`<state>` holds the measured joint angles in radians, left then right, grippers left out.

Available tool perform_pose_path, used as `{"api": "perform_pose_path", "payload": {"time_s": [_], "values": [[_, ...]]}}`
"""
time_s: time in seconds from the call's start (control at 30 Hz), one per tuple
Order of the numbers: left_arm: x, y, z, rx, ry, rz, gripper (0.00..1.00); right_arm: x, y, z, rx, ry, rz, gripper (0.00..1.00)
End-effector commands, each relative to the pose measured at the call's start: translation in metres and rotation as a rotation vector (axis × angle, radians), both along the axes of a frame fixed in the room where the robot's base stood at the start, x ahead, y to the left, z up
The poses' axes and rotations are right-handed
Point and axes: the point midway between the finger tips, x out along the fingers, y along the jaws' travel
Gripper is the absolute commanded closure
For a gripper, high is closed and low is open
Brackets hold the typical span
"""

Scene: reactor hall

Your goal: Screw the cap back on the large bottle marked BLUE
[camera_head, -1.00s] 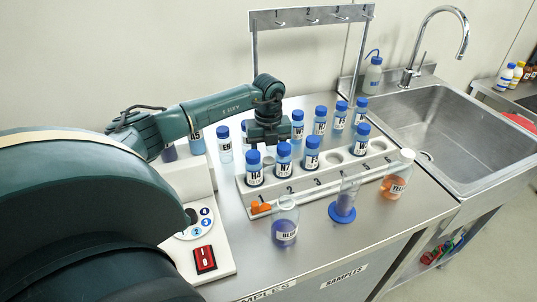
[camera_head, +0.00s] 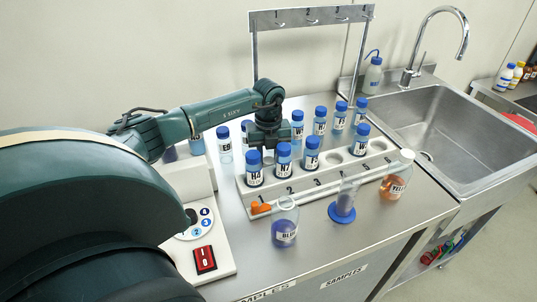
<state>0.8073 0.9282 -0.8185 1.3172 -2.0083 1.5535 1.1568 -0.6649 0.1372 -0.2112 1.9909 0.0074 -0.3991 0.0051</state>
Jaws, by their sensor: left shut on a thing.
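The large bottle marked BLUE (camera_head: 285,232) stands upright near the counter's front edge. It is clear, holds blue-violet liquid, and I see no cap on its neck. My left gripper (camera_head: 265,142) is behind the front row of the rack, farther back than the bottle and apart from it. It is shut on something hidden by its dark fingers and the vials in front. I cannot make out a loose cap. My right gripper is not in view.
A white rack (camera_head: 300,202) holds blue-capped vials; an orange item (camera_head: 261,208) lies at its front left. A blue-based cylinder (camera_head: 343,205) and the YELLOW bottle (camera_head: 394,185) stand right of the BLUE bottle.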

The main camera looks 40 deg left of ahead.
Motion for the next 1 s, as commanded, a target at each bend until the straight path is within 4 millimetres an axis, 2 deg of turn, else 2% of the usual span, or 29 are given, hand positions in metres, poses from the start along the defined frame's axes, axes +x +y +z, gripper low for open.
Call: {"api": "perform_pose_path", "payload": {"time_s": [0.33,0.47,0.73,0.9,1.0], "values": [[0.001,0.000,0.006,0.000,-0.003,0.001,0.90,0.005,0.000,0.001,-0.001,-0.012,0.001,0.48],[0.001,0.001,0.026,0.001,-0.006,0.001,0.90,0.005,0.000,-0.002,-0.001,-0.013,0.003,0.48],[0.001,0.000,0.079,0.001,-0.004,0.001,0.90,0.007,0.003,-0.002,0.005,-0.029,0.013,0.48],[0.001,0.000,0.097,0.000,-0.002,0.001,0.90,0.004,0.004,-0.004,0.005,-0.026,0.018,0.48],[0.000,0.000,0.100,0.000,0.000,0.001,0.90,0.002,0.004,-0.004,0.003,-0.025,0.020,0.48]]}}
